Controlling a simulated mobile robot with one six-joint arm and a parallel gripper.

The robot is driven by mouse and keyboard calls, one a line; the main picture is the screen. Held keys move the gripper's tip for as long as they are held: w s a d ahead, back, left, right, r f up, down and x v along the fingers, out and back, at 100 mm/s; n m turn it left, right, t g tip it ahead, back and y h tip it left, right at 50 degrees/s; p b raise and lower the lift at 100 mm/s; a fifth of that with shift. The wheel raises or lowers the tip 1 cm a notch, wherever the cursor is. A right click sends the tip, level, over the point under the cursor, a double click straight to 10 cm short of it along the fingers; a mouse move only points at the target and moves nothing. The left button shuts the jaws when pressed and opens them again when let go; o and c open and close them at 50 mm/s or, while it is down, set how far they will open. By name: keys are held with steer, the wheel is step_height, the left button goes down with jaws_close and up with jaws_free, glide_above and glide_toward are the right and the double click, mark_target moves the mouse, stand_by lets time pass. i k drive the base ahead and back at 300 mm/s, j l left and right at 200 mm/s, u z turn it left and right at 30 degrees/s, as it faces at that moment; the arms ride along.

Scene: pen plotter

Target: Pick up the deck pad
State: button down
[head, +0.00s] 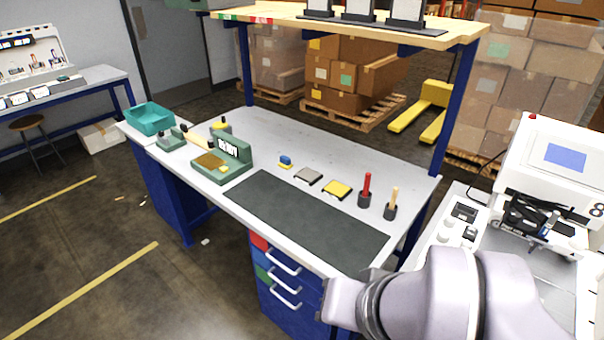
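Two small flat pads lie near the middle of the grey workbench (292,140). One is a grey pad (308,175) with a dark edge. The other is a yellow pad (337,188) on a dark base, just to its right. I cannot tell for sure which of them is the deck pad. Both lie flat behind a large dark mat (300,222). My pale arm reaches in from the lower right, in front of the bench and well apart from the pads. Its fingers do not show, so my gripper is not in view.
Right of the pads stand a red-handled tool (366,190) and a wooden-handled tool (391,204) in dark holders. A green press-like device (226,162) and a teal bin (149,118) are farther left. A shelf (350,24) overhangs the back.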

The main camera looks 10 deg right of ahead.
mark_target(284, 162)
steer(key=i+j+z, duration=0.15)
steer(key=i+j, duration=0.55)
steer(key=i+j+z, duration=0.15)
steer(key=i+j, duration=0.6)
steer(key=i+j+z, duration=0.1)
steer(key=i+j, duration=0.6)
steer(key=j, duration=0.15)
